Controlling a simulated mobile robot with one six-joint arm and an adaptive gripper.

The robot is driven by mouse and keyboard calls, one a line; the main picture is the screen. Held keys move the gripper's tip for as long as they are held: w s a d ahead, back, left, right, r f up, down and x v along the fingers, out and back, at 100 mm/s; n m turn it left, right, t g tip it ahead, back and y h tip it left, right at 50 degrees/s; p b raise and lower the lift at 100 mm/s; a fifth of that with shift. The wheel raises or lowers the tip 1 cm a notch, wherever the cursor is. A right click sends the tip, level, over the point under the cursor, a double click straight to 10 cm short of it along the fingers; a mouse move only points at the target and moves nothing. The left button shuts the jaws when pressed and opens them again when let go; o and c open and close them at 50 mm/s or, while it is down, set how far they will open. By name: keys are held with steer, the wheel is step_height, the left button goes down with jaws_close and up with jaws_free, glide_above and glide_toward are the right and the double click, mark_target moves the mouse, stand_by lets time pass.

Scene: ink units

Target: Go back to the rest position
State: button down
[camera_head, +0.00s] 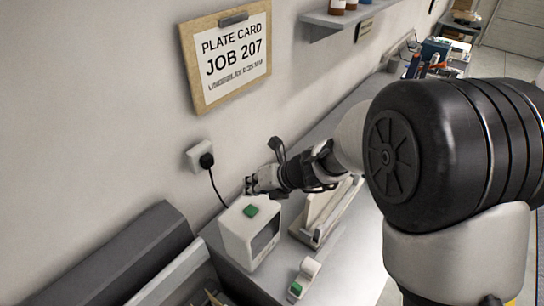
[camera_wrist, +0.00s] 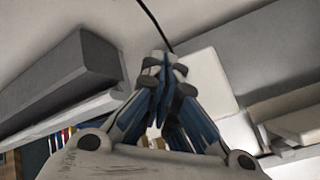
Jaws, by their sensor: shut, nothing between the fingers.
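My gripper (camera_head: 250,186) is at the end of my outstretched arm in the head view. The white device (camera_wrist: 196,80) shows behind and right of the fingers there. Whether the fingers touch it, I cannot tell.
A clipboard card (camera_head: 232,52) and a wall socket (camera_head: 201,157) with a plugged black cable are on the wall. A beige stand (camera_head: 322,215) and a small white item with a green part (camera_head: 304,278) lie on the bench (camera_head: 345,272). A dark grey bin lid (camera_head: 120,258) is at lower left.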

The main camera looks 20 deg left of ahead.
steer(key=s+d+r+n+h+b, duration=0.1)
steer(key=s+d+r+n+b, duration=0.1)
steer(key=s+d+n+b, duration=0.35)
steer(key=s+d+r+n+h+b, duration=0.1)
steer(key=s+d+r+n+b, duration=0.15)
steer(key=d+n, duration=0.55)
steer(key=s+d+f+n+t+h+b, duration=0.1)
steer(key=s+d+f+n+h+b, duration=0.1)
steer(key=s+d+n, duration=0.5)
steer(key=s+d+f+n+t+h+b, duration=0.1)
steer(key=s+d+f+n+h+b, duration=0.2)
steer(key=s+d+n, duration=0.5)
steer(key=d+n+h+b, duration=0.1)
steer(key=d+n, duration=0.1)
steer(key=d, duration=0.3)
steer(key=shift+d+h, duration=0.2)
steer(key=shift+h, duration=0.2)
